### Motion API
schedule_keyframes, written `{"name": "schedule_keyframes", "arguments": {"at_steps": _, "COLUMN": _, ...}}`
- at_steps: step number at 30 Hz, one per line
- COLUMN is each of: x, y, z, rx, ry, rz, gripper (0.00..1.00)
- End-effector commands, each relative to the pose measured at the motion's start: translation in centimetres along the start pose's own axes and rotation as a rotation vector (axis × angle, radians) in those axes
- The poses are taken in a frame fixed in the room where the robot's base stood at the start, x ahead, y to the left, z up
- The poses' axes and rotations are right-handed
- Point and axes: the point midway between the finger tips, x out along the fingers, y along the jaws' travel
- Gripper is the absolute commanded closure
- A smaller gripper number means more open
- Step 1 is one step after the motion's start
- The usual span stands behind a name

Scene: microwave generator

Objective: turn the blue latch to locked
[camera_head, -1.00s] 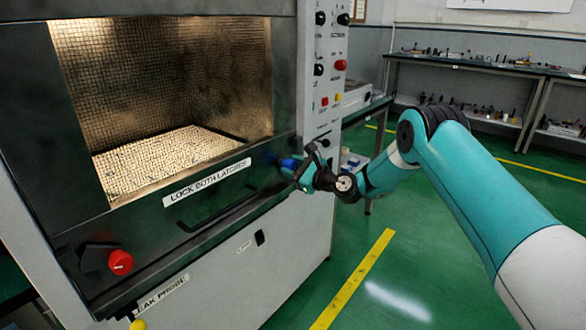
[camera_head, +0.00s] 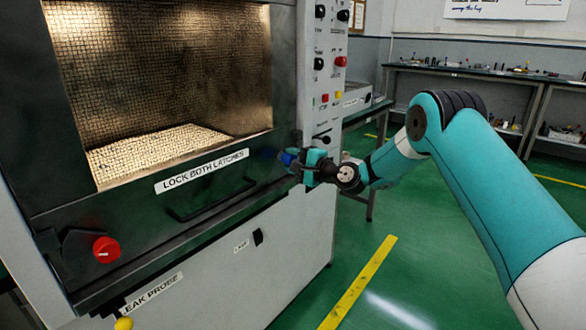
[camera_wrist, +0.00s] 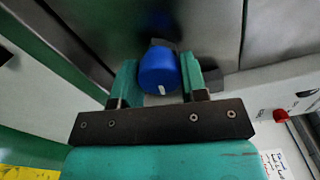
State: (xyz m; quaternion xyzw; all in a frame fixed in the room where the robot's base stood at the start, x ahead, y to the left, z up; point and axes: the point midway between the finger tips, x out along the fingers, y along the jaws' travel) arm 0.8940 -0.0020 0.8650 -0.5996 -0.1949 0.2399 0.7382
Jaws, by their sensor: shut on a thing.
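The blue latch (camera_wrist: 159,70) is a round blue knob with a white mark, and it sits between the two teal fingers of my gripper (camera_wrist: 157,82) in the wrist view. My gripper is shut on it. In the head view the blue latch (camera_head: 287,158) shows as a small blue patch at the right end of the dark door front, mostly hidden by my gripper (camera_head: 298,163). The latch's exact angle is hard to read.
A red knob (camera_head: 106,250) sits at the door's left end. A label reading LOCK BOTH LATCHES (camera_head: 202,171) and a dark handle (camera_head: 212,200) lie between. A control panel (camera_head: 325,90) stands above right. Green floor is open on the right.

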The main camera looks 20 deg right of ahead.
Motion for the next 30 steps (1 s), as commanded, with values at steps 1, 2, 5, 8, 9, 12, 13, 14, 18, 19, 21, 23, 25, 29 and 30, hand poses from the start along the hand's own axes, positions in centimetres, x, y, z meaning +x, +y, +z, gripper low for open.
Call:
{"name": "schedule_keyframes", "arguments": {"at_steps": 1, "x": -0.01, "y": 0.38, "z": -0.14, "rx": -0.045, "ry": 0.001, "rz": -0.002, "gripper": 0.84}}
{"name": "schedule_keyframes", "arguments": {"at_steps": 2, "x": -0.01, "y": 0.36, "z": -0.15, "rx": -0.073, "ry": 0.002, "rz": -0.002, "gripper": 0.84}}
{"name": "schedule_keyframes", "arguments": {"at_steps": 5, "x": -0.02, "y": 0.39, "z": -0.16, "rx": -0.168, "ry": 0.002, "rz": -0.001, "gripper": 0.84}}
{"name": "schedule_keyframes", "arguments": {"at_steps": 8, "x": -0.02, "y": 0.37, "z": -0.13, "rx": -0.261, "ry": 0.001, "rz": -0.001, "gripper": 0.84}}
{"name": "schedule_keyframes", "arguments": {"at_steps": 9, "x": -0.03, "y": 0.39, "z": -0.13, "rx": -0.297, "ry": 0.001, "rz": -0.001, "gripper": 0.84}}
{"name": "schedule_keyframes", "arguments": {"at_steps": 12, "x": -0.03, "y": 0.32, "z": -0.14, "rx": -0.384, "ry": 0.002, "rz": -0.001, "gripper": 0.84}}
{"name": "schedule_keyframes", "arguments": {"at_steps": 13, "x": -0.03, "y": 0.33, "z": -0.15, "rx": -0.408, "ry": 0.003, "rz": -0.001, "gripper": 0.84}}
{"name": "schedule_keyframes", "arguments": {"at_steps": 14, "x": -0.03, "y": 0.33, "z": -0.14, "rx": -0.432, "ry": 0.003, "rz": -0.001, "gripper": 0.84}}
{"name": "schedule_keyframes", "arguments": {"at_steps": 18, "x": -0.03, "y": 0.24, "z": -0.1, "rx": -0.528, "ry": 0.002, "rz": 0.0, "gripper": 0.84}}
{"name": "schedule_keyframes", "arguments": {"at_steps": 19, "x": -0.03, "y": 0.23, "z": -0.1, "rx": -0.546, "ry": 0.002, "rz": 0.0, "gripper": 0.84}}
{"name": "schedule_keyframes", "arguments": {"at_steps": 21, "x": -0.03, "y": 0.17, "z": -0.09, "rx": -0.584, "ry": 0.002, "rz": 0.0, "gripper": 0.84}}
{"name": "schedule_keyframes", "arguments": {"at_steps": 23, "x": -0.03, "y": 0.11, "z": -0.08, "rx": -0.612, "ry": 0.002, "rz": 0.0, "gripper": 0.84}}
{"name": "schedule_keyframes", "arguments": {"at_steps": 25, "x": -0.03, "y": 0.07, "z": -0.08, "rx": -0.638, "ry": 0.002, "rz": 0.0, "gripper": 0.84}}
{"name": "schedule_keyframes", "arguments": {"at_steps": 29, "x": -0.03, "y": 0.01, "z": -0.07, "rx": -0.671, "ry": 0.003, "rz": 0.001, "gripper": 0.84}}
{"name": "schedule_keyframes", "arguments": {"at_steps": 30, "x": -0.03, "y": -0.01, "z": -0.07, "rx": -0.678, "ry": 0.003, "rz": 0.001, "gripper": 0.84}}
